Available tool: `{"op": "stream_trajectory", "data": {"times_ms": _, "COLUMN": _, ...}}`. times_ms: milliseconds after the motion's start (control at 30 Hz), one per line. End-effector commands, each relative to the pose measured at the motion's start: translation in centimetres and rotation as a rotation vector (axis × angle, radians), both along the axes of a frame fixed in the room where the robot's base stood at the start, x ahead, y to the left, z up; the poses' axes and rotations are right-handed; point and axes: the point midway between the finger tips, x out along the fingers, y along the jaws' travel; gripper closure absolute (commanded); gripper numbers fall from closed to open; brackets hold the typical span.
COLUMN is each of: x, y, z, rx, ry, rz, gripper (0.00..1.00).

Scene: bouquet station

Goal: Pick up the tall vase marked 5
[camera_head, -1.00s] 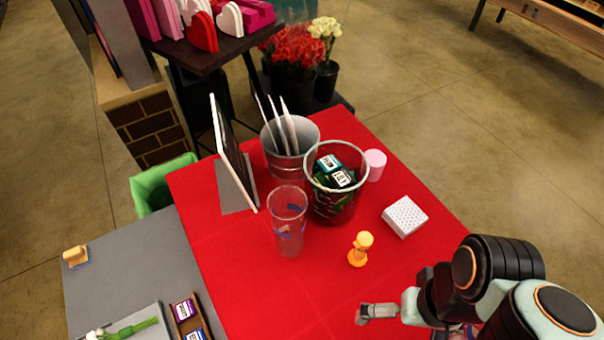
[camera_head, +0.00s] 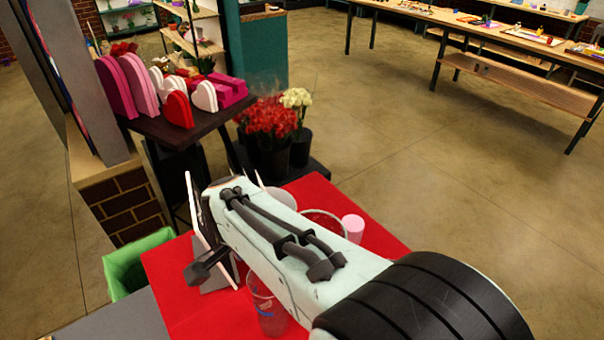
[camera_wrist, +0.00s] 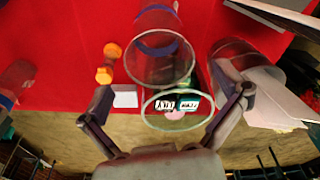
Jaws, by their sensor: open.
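A tall clear glass vase with a blue mark (camera_wrist: 160,42) stands on the red table, ahead of my gripper in the wrist view. It shows at the bottom of the head view (camera_head: 268,314), partly behind my arm. No number is readable on it. Another clear vessel with a blue mark (camera_wrist: 14,80) is at the left edge of the wrist view; I cannot tell which is marked 5. My gripper (camera_wrist: 174,92) is open and empty, its fingers spread wide. In the head view my arm hides much of the table.
A wide glass vase (camera_wrist: 150,122) holding dark labelled blocks and a bucket with white sheets (camera_wrist: 222,50) stand close to the tall vase. An orange-yellow object (camera_wrist: 107,62) and a white box (camera_wrist: 125,97) are near. A framed board (camera_head: 196,232) stands at the table's left.

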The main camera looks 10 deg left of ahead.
Motion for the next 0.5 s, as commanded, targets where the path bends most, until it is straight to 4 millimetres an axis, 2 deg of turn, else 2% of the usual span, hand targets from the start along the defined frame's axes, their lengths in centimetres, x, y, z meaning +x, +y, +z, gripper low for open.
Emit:
{"op": "stream_trajectory", "data": {"times_ms": 300, "x": 0.5, "y": -0.4, "z": -4.7, "rx": -0.002, "ry": 0.003, "rz": 0.002, "gripper": 0.02}}
{"op": "stream_trajectory", "data": {"times_ms": 500, "x": 0.8, "y": -0.5, "z": -6.2, "rx": 0.0, "ry": 0.0, "rz": 0.001, "gripper": 0.02}}
